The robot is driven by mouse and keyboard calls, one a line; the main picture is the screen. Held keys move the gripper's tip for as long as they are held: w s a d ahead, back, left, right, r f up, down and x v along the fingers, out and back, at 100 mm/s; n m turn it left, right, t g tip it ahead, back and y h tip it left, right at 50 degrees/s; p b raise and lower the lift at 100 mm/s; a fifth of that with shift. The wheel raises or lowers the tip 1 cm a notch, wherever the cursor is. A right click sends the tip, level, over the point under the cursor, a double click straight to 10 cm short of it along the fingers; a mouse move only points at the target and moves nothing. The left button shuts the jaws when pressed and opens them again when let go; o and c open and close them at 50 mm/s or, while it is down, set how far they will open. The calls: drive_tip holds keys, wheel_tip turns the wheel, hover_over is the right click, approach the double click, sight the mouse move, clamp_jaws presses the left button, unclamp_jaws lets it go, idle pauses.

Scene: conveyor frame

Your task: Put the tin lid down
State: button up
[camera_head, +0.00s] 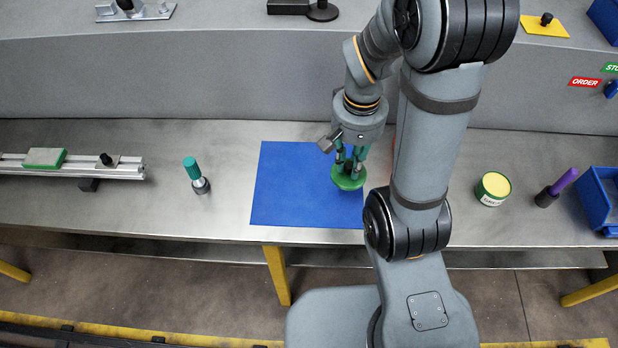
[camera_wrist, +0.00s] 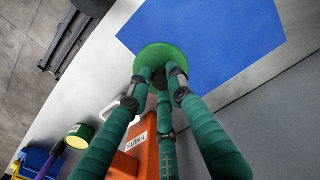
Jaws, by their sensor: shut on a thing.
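A round green tin lid (camera_head: 347,182) is held in my gripper (camera_head: 349,169) over the right part of the blue mat (camera_head: 285,185). The gripper's green fingers are closed on the lid's knob or middle. In the wrist view the lid (camera_wrist: 161,56) shows at the tips of the fingers (camera_wrist: 160,75), with the mat (camera_wrist: 210,35) beyond it. I cannot tell whether the lid touches the mat. A green tin with a pale yellow top (camera_head: 493,188) stands on the bench to the right of my arm. It also shows in the wrist view (camera_wrist: 80,136).
A green-topped metal tool (camera_head: 197,175) stands left of the mat. A purple-handled tool (camera_head: 557,187) and a blue bin (camera_head: 600,200) are at the right. An orange container (camera_wrist: 145,140) stands close by in the wrist view. The mat's left part is clear.

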drive_tip(key=p, duration=0.1)
hover_over(309, 181)
wheel_tip(309, 181, down, 6)
drive_tip(key=shift+s+d+r, duration=0.1)
drive_tip(key=shift+o, duration=0.2)
wheel_tip(309, 181, down, 4)
drive_tip(key=shift+r+p, duration=0.25)
drive_tip(key=shift+p, duration=0.2)
drive_tip(key=shift+f, duration=0.35)
drive_tip(key=shift+c, duration=0.2)
drive_tip(key=shift+f, duration=0.1)
drive_tip(key=shift+f+b, duration=0.15)
drive_tip(key=shift+b, duration=0.15)
drive_tip(key=o, duration=1)
drive_tip(key=shift+c, duration=0.2)
